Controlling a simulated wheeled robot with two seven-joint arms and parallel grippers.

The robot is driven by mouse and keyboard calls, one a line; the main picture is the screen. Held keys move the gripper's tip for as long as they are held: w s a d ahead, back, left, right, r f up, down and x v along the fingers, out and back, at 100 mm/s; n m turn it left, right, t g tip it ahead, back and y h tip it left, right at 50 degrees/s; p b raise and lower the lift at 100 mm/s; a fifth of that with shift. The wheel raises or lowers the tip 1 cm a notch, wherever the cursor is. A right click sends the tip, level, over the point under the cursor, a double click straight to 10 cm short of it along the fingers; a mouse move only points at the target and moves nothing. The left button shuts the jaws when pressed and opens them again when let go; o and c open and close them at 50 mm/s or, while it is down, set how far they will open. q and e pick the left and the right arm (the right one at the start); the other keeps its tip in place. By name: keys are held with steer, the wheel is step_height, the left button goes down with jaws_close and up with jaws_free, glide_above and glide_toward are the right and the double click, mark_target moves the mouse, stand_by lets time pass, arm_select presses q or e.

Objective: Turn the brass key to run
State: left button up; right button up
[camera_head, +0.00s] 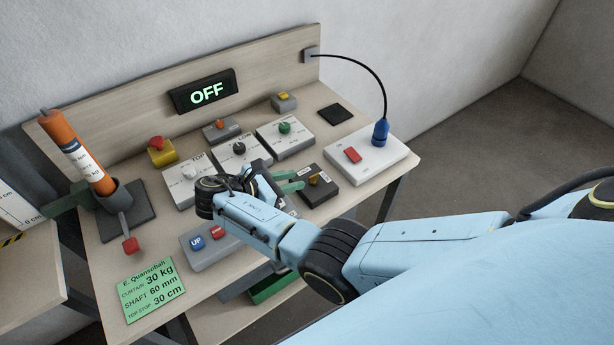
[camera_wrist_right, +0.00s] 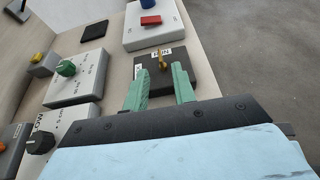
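The brass key (camera_head: 318,178) stands on a dark switch box (camera_head: 322,193) at the right front of the wooden desk. My right gripper (camera_head: 288,181) is just left of the box in the head view, its green fingers pointing toward the key. In the right wrist view the fingers (camera_wrist_right: 160,88) are spread apart with nothing between them. The key (camera_wrist_right: 162,60) shows beyond the tips, roughly in line with the gap, with small white labels beside it on the box (camera_wrist_right: 180,68). My left gripper is not in view.
A lit display (camera_head: 204,92) reads OFF. Grey-white panels with knobs, including a green one (camera_head: 285,128), lie behind the gripper. A white box with a red switch (camera_head: 353,155) and a blue plug (camera_head: 381,130) stands right of the key. A green note (camera_head: 149,290) lies front left.

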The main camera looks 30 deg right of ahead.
steer(key=v, duration=0.5)
steer(key=shift+a+r, duration=0.2)
steer(key=shift+a, duration=0.15)
